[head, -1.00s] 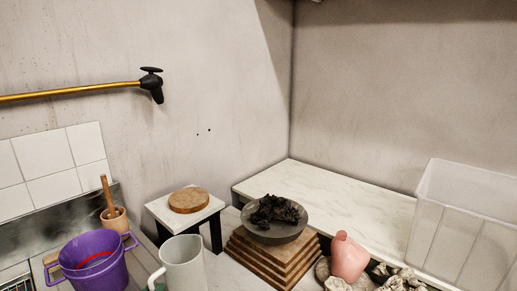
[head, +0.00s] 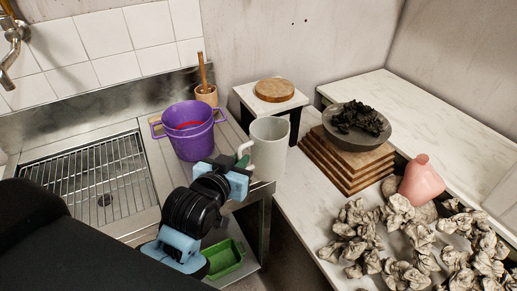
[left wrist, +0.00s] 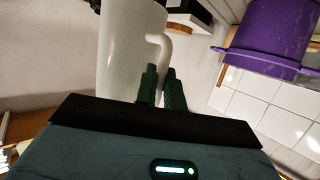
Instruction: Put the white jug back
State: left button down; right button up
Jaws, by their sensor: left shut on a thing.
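The white jug (head: 269,150) is upright near the right end of the metal sink counter, in front of the small white stand (head: 289,101). My left gripper (head: 242,163) is at the jug's left side, shut on its handle. In the left wrist view the jug (left wrist: 128,50) fills the upper middle, and the gripper's two green fingers (left wrist: 162,88) close around the lower part of the curved handle (left wrist: 161,48). I cannot tell whether the jug's base touches a surface. My right gripper is not in view.
A purple bucket (head: 189,133) stands left of the jug, with a mortar and pestle (head: 206,93) behind. A round wooden board (head: 274,90) lies on the stand. Right are stacked boards (head: 341,166) under a grey bowl (head: 356,126), a pink vase (head: 421,180) and many crumpled lumps (head: 375,235).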

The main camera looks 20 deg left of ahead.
pick_arm(q)
jog(key=s+f, duration=0.7)
jog(key=s, duration=0.2)
jog(key=shift+s+a+f, duration=0.1)
